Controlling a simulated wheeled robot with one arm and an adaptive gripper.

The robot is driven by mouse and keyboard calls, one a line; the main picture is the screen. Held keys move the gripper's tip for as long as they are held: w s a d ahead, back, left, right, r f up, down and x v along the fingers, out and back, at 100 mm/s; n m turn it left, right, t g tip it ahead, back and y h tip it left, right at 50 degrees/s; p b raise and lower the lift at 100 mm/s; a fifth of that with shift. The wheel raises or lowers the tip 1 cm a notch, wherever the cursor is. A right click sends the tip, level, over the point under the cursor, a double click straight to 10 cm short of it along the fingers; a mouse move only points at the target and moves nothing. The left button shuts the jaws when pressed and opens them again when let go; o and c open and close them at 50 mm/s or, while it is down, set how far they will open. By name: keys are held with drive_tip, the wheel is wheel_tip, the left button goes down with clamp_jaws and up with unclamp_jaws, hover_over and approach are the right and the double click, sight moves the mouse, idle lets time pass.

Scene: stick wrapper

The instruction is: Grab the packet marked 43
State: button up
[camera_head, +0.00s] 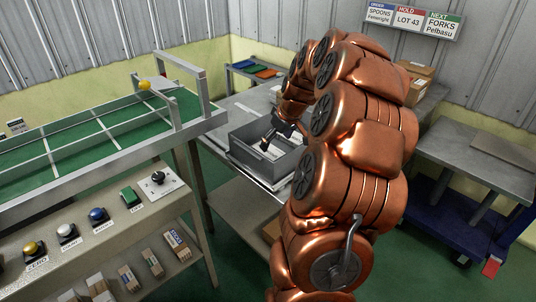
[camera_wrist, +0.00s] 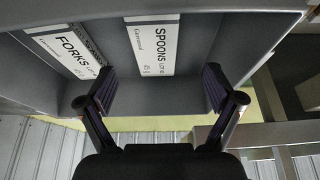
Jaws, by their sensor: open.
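In the wrist view, a white packet marked SPOONS (camera_wrist: 153,45) lies in a grey bin (camera_wrist: 60,88). A white packet marked FORKS (camera_wrist: 66,50) lies tilted to its left. Both carry small lot print whose digits I cannot read surely, so I cannot tell which is marked 43. My gripper (camera_wrist: 157,88) is open, its fingers either side of the near end of the SPOONS packet, with nothing seen between them. The left finger is near the FORKS packet's end; contact is unclear. In the head view, my gripper (camera_head: 284,129) is at the grey bin (camera_head: 246,158); my arm hides part of it.
A wall sign (camera_head: 408,18) reads HOLD LOT 43, between signs for SPOONS and FORKS. A green conveyor (camera_head: 95,140) and a button panel (camera_head: 100,225) stand left. Several packets lie on a shelf below. Cartons (camera_head: 415,75) and a blue cart (camera_head: 462,215) stand right.

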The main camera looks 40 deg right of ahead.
sight(271, 151)
drive_tip(key=shift+d+p+x, duration=0.15)
drive_tip(key=shift+p+x, duration=0.1)
drive_tip(key=shift+x, duration=1.3)
drive_tip(key=shift+d+p+x, duration=0.2)
drive_tip(key=shift+p+x, duration=0.05)
drive_tip(key=shift+x, duration=1.35)
drive_tip(key=shift+w+r, duration=0.1)
drive_tip(key=shift+w, duration=0.05)
drive_tip(key=c, duration=1.2)
drive_tip(key=shift+c, duration=0.2)
